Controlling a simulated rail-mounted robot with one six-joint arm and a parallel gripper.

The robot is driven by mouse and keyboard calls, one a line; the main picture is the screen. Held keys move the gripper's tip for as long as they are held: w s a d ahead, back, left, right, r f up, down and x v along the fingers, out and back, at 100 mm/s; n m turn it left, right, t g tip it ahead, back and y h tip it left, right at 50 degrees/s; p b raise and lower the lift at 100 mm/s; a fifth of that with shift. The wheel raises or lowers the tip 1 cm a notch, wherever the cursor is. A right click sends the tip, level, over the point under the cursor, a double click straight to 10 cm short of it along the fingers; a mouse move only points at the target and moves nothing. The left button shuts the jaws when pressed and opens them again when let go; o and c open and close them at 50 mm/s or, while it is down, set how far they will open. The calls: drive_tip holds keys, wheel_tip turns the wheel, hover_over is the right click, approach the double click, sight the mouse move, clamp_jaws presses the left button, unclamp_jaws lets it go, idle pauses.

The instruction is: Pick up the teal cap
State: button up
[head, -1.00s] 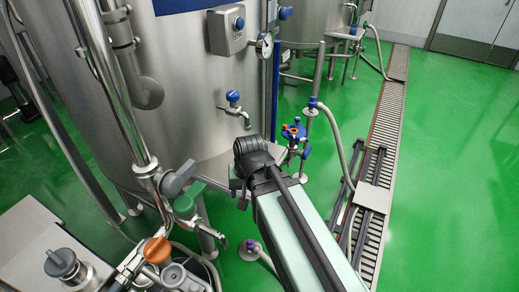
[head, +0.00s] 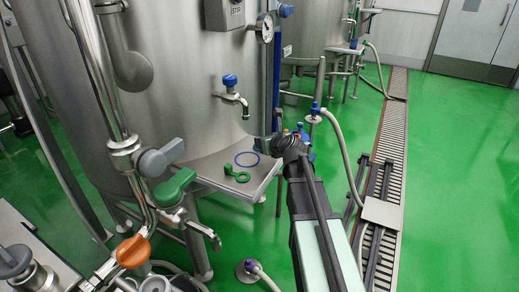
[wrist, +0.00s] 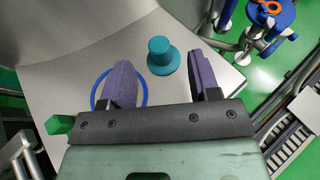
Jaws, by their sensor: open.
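The teal cap (wrist: 162,56) shows in the wrist view as a round knob on a wide flange. It rests upright on the grey metal shelf (wrist: 70,75). My gripper (wrist: 160,74) is open, with two purple fingers, one on each side of the cap in the picture. The cap appears just beyond the gap and clear of both fingers; I cannot tell the height gap. In the head view the cap and fingers do not show, apparently hidden by my arm.
On the shelf (head: 215,165) lie a blue ring (head: 247,159), partly behind the left finger in the wrist view, and a green fitting (head: 236,175). The steel tank (head: 175,85) with its blue tap (head: 230,82) stands behind. A blue-orange valve cluster (wrist: 270,22) is beyond the shelf.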

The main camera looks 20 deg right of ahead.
drive_tip(key=shift+w+f, duration=0.15)
drive_tip(key=shift+w, duration=0.3)
drive_tip(key=b+x, duration=0.2)
drive_tip(key=x, duration=0.3)
drive_tip(key=shift+a+f, duration=0.1)
drive_tip(key=c, duration=1)
drive_tip(key=shift+r, duration=0.25)
wheel_tip(320, 180, up, 28)
drive_tip(key=p, duration=2.8)
